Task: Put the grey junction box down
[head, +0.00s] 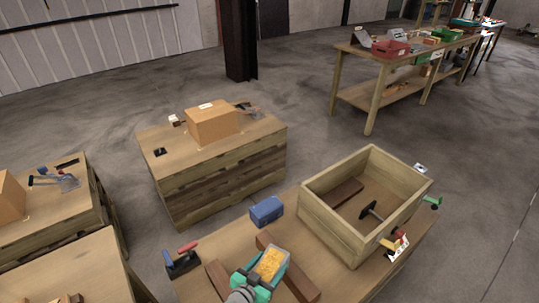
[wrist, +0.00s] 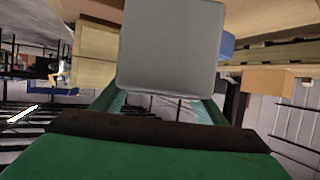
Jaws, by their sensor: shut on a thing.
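The grey junction box (wrist: 170,45) fills the upper middle of the wrist view, showing a plain grey face between the teal fingers of my gripper (wrist: 162,104). My gripper is shut on it. In the head view my gripper (head: 264,268) is at the bottom middle, above the near wooden bench (head: 222,250). An orange-yellow patch shows between its teal fingers there; I cannot tell whether it is a face of the held box. The underside of the box is hidden, and I cannot tell its height above the bench.
Brown bars (head: 217,283) lie on both sides of my gripper. A blue box (head: 266,211) sits behind it. An open wooden crate (head: 330,236) stands right, holding a brown block and a dark tool. Clamps (head: 183,261) lie left. Another bench (head: 215,178) with a cardboard box stands beyond.

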